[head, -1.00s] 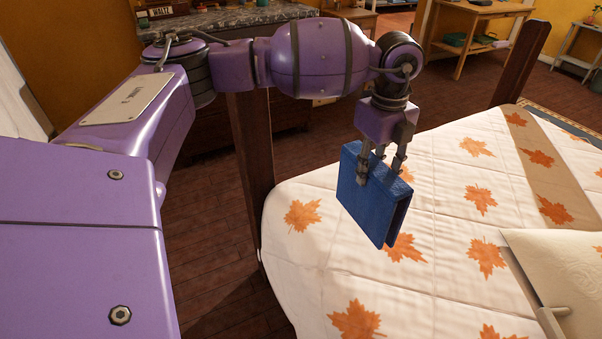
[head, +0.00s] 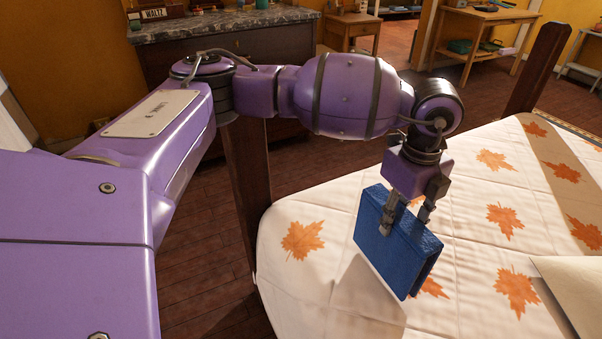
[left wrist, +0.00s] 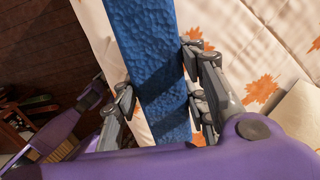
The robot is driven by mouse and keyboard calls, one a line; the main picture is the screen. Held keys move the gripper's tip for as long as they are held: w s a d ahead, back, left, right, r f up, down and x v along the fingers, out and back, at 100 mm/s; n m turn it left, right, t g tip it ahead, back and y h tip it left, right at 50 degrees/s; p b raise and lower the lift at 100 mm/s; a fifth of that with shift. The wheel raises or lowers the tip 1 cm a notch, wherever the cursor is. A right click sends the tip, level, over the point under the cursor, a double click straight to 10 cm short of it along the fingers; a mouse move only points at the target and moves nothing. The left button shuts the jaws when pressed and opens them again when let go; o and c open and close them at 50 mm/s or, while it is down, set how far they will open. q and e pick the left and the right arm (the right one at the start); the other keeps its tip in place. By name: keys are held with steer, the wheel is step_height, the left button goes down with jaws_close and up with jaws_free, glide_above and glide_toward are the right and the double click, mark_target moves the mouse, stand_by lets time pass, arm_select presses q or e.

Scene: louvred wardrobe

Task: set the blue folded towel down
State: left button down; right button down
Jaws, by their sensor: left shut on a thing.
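The blue folded towel (head: 397,245) hangs upright and tilted from my left gripper (head: 405,215) in the head view. The gripper is shut on its upper edge, with a finger on each side. The towel is over the near part of the bed (head: 330,215), and its shadow lies on the quilt to its lower left. I cannot tell whether its lower corner touches the quilt. In the left wrist view the towel (left wrist: 155,75) runs between the two fingers (left wrist: 160,95). My right gripper is not in view.
The bed has a white quilt with orange leaves. A dark wooden bedpost (head: 247,190) stands just left of the towel and another post (head: 538,70) stands farther back. A cream pillow or cushion (head: 580,290) lies at the right. Open quilt surrounds the towel.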

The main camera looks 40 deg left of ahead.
arm_select(q)
steer(key=shift+d, duration=0.15)
steer(key=shift+f, duration=0.25)
steer(key=c, duration=1)
jaws_free()
steer(key=shift+f, duration=0.15)
steer(key=shift+c, duration=0.2)
step_height(320, 180, up, 8)
steer(key=shift+r, duration=0.1)
